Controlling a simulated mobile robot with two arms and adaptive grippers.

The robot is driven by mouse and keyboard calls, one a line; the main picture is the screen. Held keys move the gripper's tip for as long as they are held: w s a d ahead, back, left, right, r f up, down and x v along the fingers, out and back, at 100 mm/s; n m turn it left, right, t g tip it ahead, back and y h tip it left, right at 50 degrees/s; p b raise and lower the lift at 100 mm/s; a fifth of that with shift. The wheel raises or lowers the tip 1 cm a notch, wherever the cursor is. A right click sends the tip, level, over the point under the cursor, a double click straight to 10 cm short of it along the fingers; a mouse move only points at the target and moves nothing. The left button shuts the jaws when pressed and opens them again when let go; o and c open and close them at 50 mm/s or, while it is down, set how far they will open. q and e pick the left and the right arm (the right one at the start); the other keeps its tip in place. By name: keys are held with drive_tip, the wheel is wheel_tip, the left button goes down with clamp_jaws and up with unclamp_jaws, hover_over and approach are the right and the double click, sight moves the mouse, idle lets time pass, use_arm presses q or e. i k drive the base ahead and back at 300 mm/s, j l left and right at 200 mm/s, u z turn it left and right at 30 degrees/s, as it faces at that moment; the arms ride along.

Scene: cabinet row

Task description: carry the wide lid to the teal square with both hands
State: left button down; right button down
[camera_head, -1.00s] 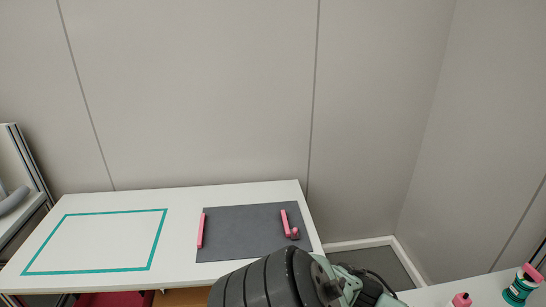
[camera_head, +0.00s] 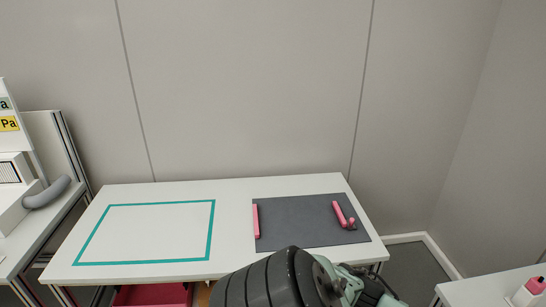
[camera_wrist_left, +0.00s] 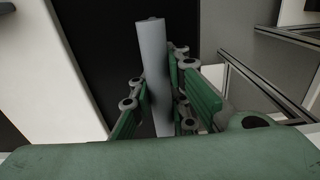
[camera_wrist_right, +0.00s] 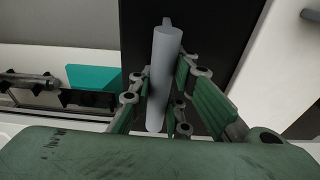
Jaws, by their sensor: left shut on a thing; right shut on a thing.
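A wide dark panel, which looks like the lid, shows in the left wrist view (camera_wrist_left: 100,45) and right wrist view (camera_wrist_right: 205,30). A grey bar handle stands out from it in the left wrist view (camera_wrist_left: 153,60) and another in the right wrist view (camera_wrist_right: 164,70). My left gripper (camera_wrist_left: 158,75) is shut on one handle and my right gripper (camera_wrist_right: 160,75) on the other. The head view shows neither gripper nor this panel. The teal square (camera_head: 211,232) is an empty outline on the left part of the white table.
A grey mat (camera_head: 300,225) with pink bars (camera_head: 256,221) (camera_head: 340,214) lies on the table's right part. A red drawer or bin (camera_head: 150,295) is below the front edge. A framed shelf (camera_head: 70,150) stands left. A white surface with a bottle (camera_head: 527,292) is right.

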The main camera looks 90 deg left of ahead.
sight(152, 230)
drive_tip(key=j+u, duration=0.1)
drive_tip(key=u, duration=2.85)
drive_tip(key=i+j, duration=0.8)
drive_tip(key=j, duration=0.2)
drive_tip(key=i+j+u, duration=0.1)
drive_tip(key=i+j, duration=0.7)
drive_tip(key=j, duration=0.2)
